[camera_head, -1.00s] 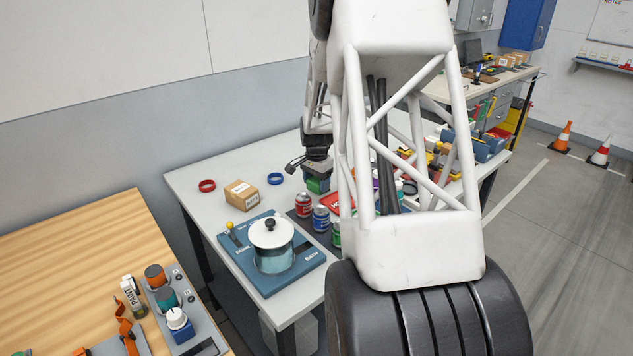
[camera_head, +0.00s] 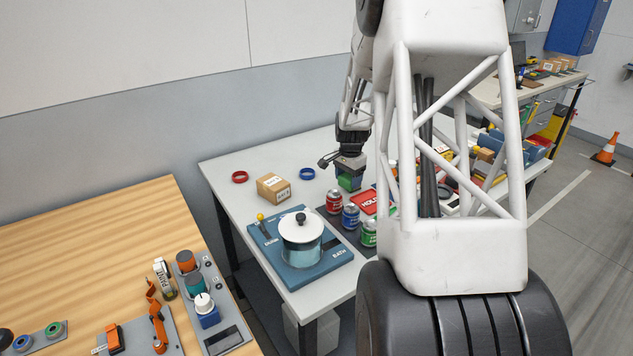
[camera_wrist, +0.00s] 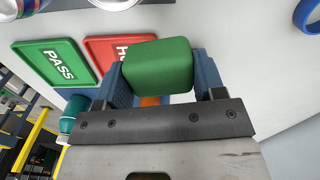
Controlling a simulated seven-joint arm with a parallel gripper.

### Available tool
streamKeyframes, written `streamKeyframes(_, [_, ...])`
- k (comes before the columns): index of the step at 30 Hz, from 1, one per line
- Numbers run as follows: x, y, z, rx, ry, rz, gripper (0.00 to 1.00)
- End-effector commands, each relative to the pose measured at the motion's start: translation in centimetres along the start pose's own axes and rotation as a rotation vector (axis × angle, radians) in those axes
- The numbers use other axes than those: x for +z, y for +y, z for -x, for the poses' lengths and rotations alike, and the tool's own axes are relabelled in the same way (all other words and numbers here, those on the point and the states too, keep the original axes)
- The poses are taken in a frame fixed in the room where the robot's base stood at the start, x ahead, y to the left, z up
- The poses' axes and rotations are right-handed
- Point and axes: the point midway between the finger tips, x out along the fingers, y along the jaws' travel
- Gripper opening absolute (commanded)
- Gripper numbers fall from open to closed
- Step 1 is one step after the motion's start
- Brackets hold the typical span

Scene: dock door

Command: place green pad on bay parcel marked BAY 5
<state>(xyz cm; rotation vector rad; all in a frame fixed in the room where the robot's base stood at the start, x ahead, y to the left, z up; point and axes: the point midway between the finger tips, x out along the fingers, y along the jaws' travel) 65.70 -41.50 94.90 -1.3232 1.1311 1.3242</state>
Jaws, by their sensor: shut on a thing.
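The green pad (camera_wrist: 157,66) is a rounded green block pinched between the blue fingers of my gripper (camera_wrist: 158,85) in the wrist view. In the head view my gripper (camera_head: 349,168) holds the pad (camera_head: 350,183) above the table, behind the cans. A brown cardboard parcel (camera_head: 273,189) sits on the table to the left of my gripper, apart from it. It bears a white label, too small to read surely. No parcel shows in the wrist view.
A blue ring (camera_head: 307,174) and a red ring (camera_head: 240,177) lie near the parcel. A lidded pot (camera_head: 301,240) stands on a blue board in front of it. Red, blue and green cans (camera_head: 351,216) stand on a dark mat. A red HOLD tray (camera_head: 369,201) lies beside them.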

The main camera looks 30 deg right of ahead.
Motion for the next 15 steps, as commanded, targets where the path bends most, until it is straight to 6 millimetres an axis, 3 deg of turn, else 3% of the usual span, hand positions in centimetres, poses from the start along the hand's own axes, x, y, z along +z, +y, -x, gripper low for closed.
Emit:
streamKeyframes(8, [-0.1,-0.1,4.4,-0.003,0.003,0.0,0.4])
streamKeyframes(15, [0.0,0.0,9.7,-0.003,0.002,0.0,0.4])
